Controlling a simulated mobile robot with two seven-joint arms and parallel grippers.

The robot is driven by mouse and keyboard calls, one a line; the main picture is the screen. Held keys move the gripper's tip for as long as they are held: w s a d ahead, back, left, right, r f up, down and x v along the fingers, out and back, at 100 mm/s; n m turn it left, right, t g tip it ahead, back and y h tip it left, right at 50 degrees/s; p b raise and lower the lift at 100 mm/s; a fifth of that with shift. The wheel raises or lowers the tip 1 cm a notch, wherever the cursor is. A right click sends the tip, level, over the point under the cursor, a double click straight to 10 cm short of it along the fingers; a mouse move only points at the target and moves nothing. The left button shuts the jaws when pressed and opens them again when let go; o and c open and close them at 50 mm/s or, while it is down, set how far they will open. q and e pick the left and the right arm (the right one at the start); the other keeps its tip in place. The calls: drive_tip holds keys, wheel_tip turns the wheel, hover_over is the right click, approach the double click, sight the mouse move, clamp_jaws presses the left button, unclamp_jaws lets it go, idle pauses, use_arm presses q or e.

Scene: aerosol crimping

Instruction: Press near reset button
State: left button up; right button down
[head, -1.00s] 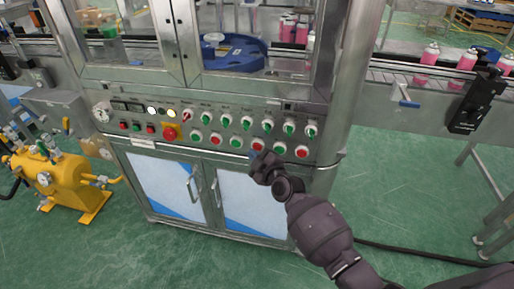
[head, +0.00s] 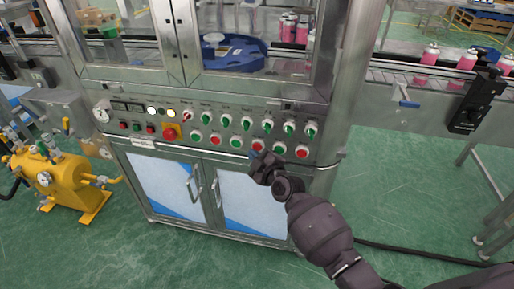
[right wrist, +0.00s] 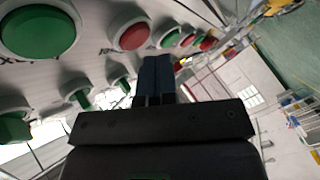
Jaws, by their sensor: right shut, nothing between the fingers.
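The control panel (head: 225,130) of the machine has an upper row of selector switches and a lower row of green and red push buttons. Its labels are too small to read, so I cannot tell which button is reset. My right gripper (head: 254,156) is shut and empty, just below a red button (head: 257,144) in the lower row. In the right wrist view the closed fingertips (right wrist: 157,66) are close to the panel, between a red button (right wrist: 131,35) and a green button (right wrist: 168,39). I cannot tell whether they touch anything. My left gripper is not in view.
A red emergency stop (head: 170,133) on a yellow plate sits at the panel's left. Cabinet doors with handles (head: 215,190) are below. A conveyor with pink cans (head: 430,55) runs at the right. A yellow pump unit (head: 55,175) stands at the left.

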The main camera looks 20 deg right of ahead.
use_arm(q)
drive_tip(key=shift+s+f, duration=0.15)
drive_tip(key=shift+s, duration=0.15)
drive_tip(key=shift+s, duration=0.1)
use_arm(e)
drive_tip(key=shift+w+d, duration=0.1)
drive_tip(key=shift+w, duration=0.05)
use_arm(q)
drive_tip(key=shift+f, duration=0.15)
use_arm(e)
drive_tip(key=shift+w+d, duration=0.15)
drive_tip(key=shift+w, duration=0.1)
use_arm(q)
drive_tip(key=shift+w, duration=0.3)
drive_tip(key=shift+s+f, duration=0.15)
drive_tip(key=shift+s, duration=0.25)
use_arm(e)
drive_tip(key=shift+w+d, duration=0.25)
drive_tip(key=shift+w, duration=0.05)
idle(0.3)
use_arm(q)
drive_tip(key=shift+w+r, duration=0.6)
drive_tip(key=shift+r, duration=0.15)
use_arm(e)
drive_tip(key=shift+s+a, duration=0.5)
drive_tip(key=shift+s, duration=0.2)
